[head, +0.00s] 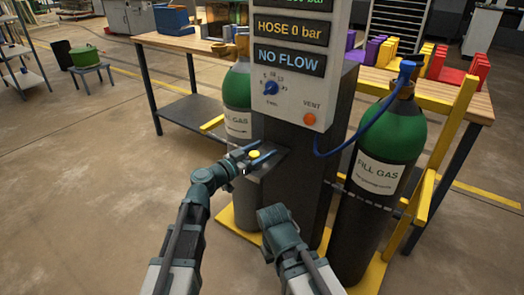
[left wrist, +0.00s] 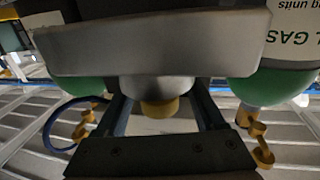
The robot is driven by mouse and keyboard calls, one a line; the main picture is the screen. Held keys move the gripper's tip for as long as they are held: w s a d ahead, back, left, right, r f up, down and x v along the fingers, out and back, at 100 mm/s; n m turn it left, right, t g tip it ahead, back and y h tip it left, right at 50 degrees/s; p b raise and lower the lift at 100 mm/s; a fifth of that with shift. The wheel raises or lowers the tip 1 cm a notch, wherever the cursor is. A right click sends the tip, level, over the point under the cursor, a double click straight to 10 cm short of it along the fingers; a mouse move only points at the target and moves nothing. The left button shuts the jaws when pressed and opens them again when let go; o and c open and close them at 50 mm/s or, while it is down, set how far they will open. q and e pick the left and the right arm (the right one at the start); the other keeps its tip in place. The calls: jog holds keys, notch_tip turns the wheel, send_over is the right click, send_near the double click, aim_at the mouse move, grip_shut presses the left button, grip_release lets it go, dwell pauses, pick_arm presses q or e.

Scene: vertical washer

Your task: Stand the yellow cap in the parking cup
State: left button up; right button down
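The yellow cap (head: 254,154) shows between the two fingers of my left gripper (head: 250,157), over the small shelf (head: 268,165) on the front of the panel column. In the left wrist view, which is upside down, the cap (left wrist: 160,106) sits at the mouth of a grey round cup (left wrist: 158,88) on the shelf (left wrist: 150,50) and looks upright. My left gripper (left wrist: 163,118) is open, with one finger on each side of the cap and a gap to both. The cap's lower part is hidden by the cup. My right arm is at the lower middle; its fingers do not show.
A green-topped cylinder (head: 384,150) stands right of the column, with a blue hose (head: 345,140) looping to it. Another cylinder (head: 237,110) stands behind on the left. The panel (head: 290,60) rises above the shelf.

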pick_arm(q)
jog(key=shift+r, duration=0.2)
jog(key=v, duration=1.2)
